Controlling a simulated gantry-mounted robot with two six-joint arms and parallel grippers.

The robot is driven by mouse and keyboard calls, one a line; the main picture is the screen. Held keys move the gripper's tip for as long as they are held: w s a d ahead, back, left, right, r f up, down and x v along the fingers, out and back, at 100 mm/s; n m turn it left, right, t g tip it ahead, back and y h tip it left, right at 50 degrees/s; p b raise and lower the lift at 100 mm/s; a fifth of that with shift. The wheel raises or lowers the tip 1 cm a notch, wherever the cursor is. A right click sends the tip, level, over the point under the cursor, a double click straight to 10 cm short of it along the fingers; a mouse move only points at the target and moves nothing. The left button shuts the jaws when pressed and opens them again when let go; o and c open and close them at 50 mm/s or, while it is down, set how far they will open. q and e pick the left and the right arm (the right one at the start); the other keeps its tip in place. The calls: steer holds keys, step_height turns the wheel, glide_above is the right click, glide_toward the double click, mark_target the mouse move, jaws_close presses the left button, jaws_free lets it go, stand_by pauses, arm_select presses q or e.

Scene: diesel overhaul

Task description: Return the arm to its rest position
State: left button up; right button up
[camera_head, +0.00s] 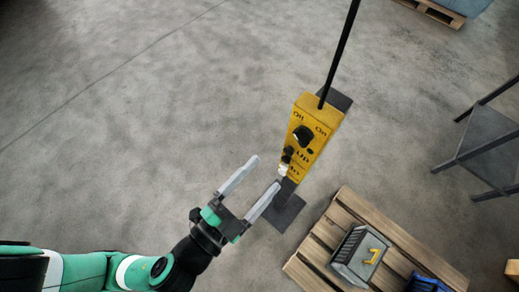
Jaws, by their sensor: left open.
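My left arm comes in from the lower left, with green, white and black links. Its gripper (261,171) is open, its two grey fingers apart with nothing between them. The fingertips are close to the lower end of a yellow control box (312,128); I cannot tell whether the right finger touches it. The box hangs from a black cable and carries a dark knob, black and white buttons and lettering such as "Off", "On" and "Up". My right gripper is not in view.
A wooden pallet (335,222) at the lower right bears a grey box (349,247) with a yellow mark and a blue crate (428,284). A dark metal stand (483,147) is at the right edge. Another pallet (432,11) is at the top right. The concrete floor at left is clear.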

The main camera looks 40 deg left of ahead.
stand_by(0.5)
arm_select(q)
steer(key=w+a+r+n+t+y+p, duration=0.1)
steer(key=w+a+r+n+y+p, duration=0.2)
steer(key=r, duration=0.7)
steer(key=w+a+r+n+t+y+p, duration=0.1)
steer(key=w+a+r+n+y+p, duration=0.2)
steer(key=r, duration=0.7)
steer(key=w+a+r+n+t+y+p, duration=0.1)
steer(key=w+a+r+n+y, duration=0.25)
steer(key=r, duration=0.65)
step_height(320, 180, up, 13)
steer(key=a+n+t+h+p, duration=0.2)
steer(key=n+t, duration=0.1)
steer(key=s+d+r+m+t+h, duration=0.2)
steer(key=d+r+m+h, duration=0.3)
steer(key=h, duration=0.5)
steer(key=shift+d+r+t, duration=0.55)
steer(key=shift+r+t, duration=0.15)
steer(key=shift+r, duration=0.2)
steer(key=shift+h, duration=0.25)
